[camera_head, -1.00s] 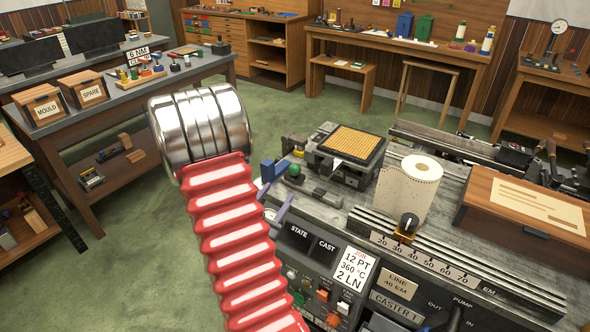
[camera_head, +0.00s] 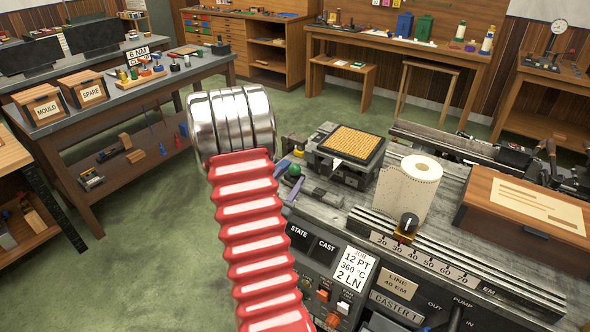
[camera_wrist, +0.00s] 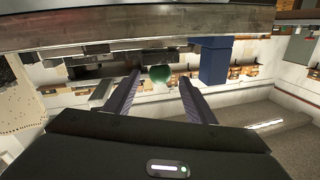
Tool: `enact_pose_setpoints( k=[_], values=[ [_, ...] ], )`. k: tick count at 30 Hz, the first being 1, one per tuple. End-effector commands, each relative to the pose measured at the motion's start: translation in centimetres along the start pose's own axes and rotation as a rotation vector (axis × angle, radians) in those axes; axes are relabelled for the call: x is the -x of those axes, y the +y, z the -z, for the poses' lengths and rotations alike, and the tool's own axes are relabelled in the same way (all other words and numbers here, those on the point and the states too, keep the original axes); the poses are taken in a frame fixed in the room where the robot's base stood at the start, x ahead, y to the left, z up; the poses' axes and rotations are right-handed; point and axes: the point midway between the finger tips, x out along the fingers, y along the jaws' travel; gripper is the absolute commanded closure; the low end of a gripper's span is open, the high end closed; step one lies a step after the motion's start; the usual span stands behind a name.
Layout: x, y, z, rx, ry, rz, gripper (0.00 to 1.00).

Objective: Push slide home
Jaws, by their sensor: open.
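The caster's gold-gridded matrix block (camera_head: 350,142) sits in a dark metal frame (camera_head: 338,170) on the machine top. A small green ball knob (camera_head: 294,170) is at the frame's left front; I cannot tell for sure whether it belongs to the slide. In the wrist view the green knob (camera_wrist: 160,73) lies between and just beyond the tips of my gripper's purple fingers (camera_wrist: 160,82). The fingers are spread apart with nothing held. My red-sleeved arm hides most of my gripper in the head view.
A blue block (camera_wrist: 214,60) stands close beside one finger. A paper roll (camera_head: 408,190) and wooden box (camera_head: 522,212) stand right of the frame. A control panel (camera_head: 330,262) faces the front. Green floor (camera_head: 160,240) is open at left.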

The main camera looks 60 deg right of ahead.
Motion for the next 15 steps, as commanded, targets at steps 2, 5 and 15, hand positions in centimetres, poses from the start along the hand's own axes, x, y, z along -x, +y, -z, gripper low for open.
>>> enact_pose_setpoints(
  k=[2, 5, 15],
  values=[
    [-1.4, 0.1, 0.0, -0.001, 0.002, -0.003, 0.5],
    [-2.9, 0.1, 0.0, 0.0, 0.001, -0.003, 0.5],
    [-5.7, 0.0, 0.0, 0.0, 0.001, 0.001, 0.5]
  ],
)
